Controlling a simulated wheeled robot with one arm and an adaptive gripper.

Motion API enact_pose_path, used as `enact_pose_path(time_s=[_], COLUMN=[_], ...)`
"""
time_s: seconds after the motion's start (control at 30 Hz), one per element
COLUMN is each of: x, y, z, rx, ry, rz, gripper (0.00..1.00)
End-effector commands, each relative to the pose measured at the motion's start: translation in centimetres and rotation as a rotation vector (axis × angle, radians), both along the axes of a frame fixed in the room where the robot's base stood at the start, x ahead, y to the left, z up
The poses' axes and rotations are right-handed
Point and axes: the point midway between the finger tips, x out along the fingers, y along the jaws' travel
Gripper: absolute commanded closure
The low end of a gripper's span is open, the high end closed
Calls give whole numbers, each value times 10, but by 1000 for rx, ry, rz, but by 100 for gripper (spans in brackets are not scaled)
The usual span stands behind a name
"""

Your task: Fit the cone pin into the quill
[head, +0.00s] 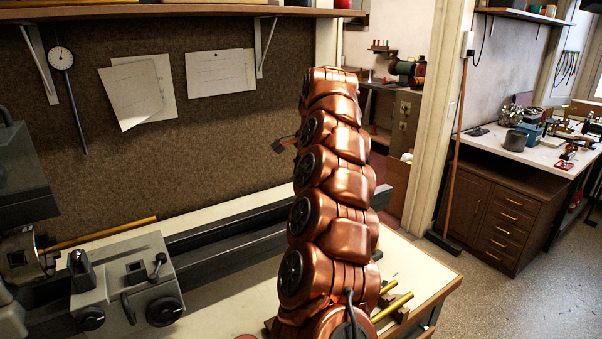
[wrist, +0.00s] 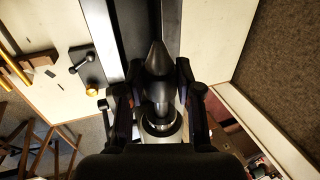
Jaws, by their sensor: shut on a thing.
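The dark cone pin (wrist: 157,62) shows in the wrist view between the two fingers of my gripper (wrist: 158,88), which is shut on it. Its pointed end faces the top of the picture. Its lower part runs down to a bright metal ring on a pale grey body, which looks like the quill (wrist: 160,127). The pin lines up roughly with that ring. I cannot tell whether its stem is inside the ring or only in front of it. In the head view my arm hides the pin, the quill and my gripper.
The lathe carriage (head: 128,285) stands at the left in the head view, with the dark bed (head: 225,243) running behind my arm. Brass rods (head: 392,306) lie at the bench's right end. A loose black-handled lever (wrist: 85,65) shows beside the bed. Open floor lies to the right.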

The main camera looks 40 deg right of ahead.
Motion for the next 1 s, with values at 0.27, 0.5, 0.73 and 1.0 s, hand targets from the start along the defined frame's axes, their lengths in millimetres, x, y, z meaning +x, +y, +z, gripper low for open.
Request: enact_pose_path(time_s=[0.27, 0.5, 0.73, 1.0], x=[-1, -1, -1, -1], y=[-7, -13, -19, -25], z=[1, 1, 1, 1], rx=[-1, -1, 0, -1], ry=[0, 0, 1, 1], rz=[-1, -1, -2, -1], gripper=[100, 100, 100, 100])
